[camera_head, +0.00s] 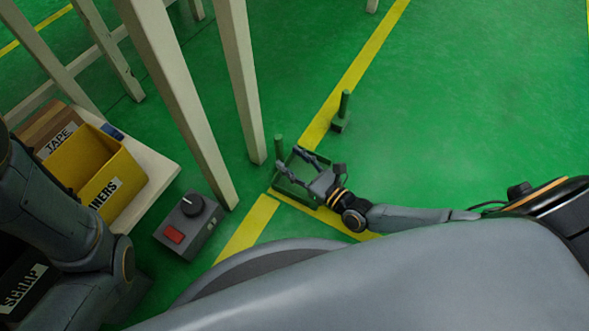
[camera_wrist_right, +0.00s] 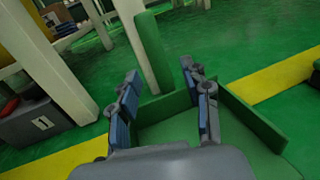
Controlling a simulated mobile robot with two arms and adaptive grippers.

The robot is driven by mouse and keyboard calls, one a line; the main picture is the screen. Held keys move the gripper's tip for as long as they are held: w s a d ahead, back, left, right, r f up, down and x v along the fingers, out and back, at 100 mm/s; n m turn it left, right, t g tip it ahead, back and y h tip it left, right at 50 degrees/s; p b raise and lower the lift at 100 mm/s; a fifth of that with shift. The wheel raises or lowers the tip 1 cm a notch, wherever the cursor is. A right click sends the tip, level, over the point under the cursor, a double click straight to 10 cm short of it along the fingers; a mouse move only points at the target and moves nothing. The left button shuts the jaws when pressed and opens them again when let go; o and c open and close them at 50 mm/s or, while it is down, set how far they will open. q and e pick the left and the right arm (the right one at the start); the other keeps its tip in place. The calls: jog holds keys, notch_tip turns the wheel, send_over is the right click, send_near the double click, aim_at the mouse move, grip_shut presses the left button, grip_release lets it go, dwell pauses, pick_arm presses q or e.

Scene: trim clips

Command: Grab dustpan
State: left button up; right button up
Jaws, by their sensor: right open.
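The green dustpan (camera_head: 297,190) sits on the floor by the yellow line, with its green post handle (camera_head: 279,148) upright. My right gripper (camera_head: 292,161) is over the pan, near the handle. In the right wrist view, the open fingers (camera_wrist_right: 160,78) point at the handle (camera_wrist_right: 150,50), which shows in the gap between them, a little beyond; I see no grip on it. The pan (camera_wrist_right: 178,132) spreads below the fingers, partly hidden by the gripper. My left arm shows at the left edge, but its gripper is out of view.
A smaller green piece with an upright handle (camera_head: 341,112) stands behind the dustpan. Pale table legs (camera_head: 241,80) rise close to its left. A grey control box (camera_head: 190,224) and a yellow bin (camera_head: 97,170) are farther left. The floor to the right is clear.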

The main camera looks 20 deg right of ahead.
aim_at(282, 153)
jog(key=b+x, duration=0.2)
jog(key=x, duration=0.2)
jog(key=shift+w+a+r+b, duration=0.1)
jog(key=shift+w+a+b, duration=0.15)
jog(key=shift+w+b, duration=0.1)
jog(key=shift+w+r, duration=0.15)
grip_shut()
